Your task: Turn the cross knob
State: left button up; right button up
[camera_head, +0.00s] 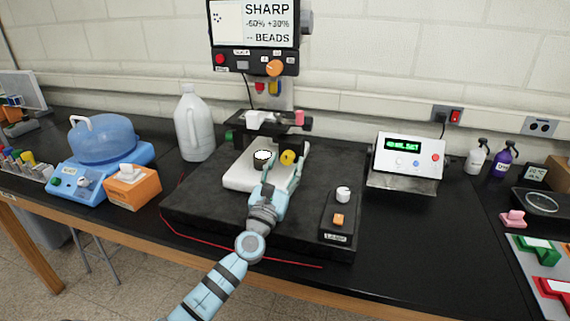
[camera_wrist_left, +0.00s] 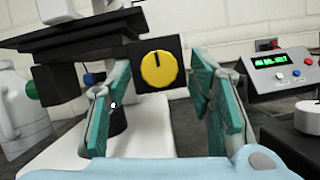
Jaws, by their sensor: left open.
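The yellow round knob (camera_head: 288,157), which appears to be the cross knob, sits on a dark block below the stage of the microscope-like instrument. In the left wrist view the knob (camera_wrist_left: 158,69) faces me with a black pointer line near its top, close to upright. My left gripper (camera_head: 283,168) is open in front of the knob. In the wrist view its teal fingers (camera_wrist_left: 161,95) stand on either side of the knob, with gaps to both sides; no contact shows. My right gripper is not in view.
A white base (camera_head: 236,175) lies under the gripper on a black platform (camera_head: 195,195). A small control box with a white knob (camera_head: 343,194) stands to the right. A white jug (camera_head: 194,125) stands to the left and a green-display unit (camera_head: 406,158) to the right. The dark stage (camera_wrist_left: 85,30) overhangs upper left.

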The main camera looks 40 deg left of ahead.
pick_arm(q)
jog(key=shift+r, duration=0.1)
jog(key=shift+w, duration=0.1)
grip_shut()
jog(key=shift+n, duration=0.4)
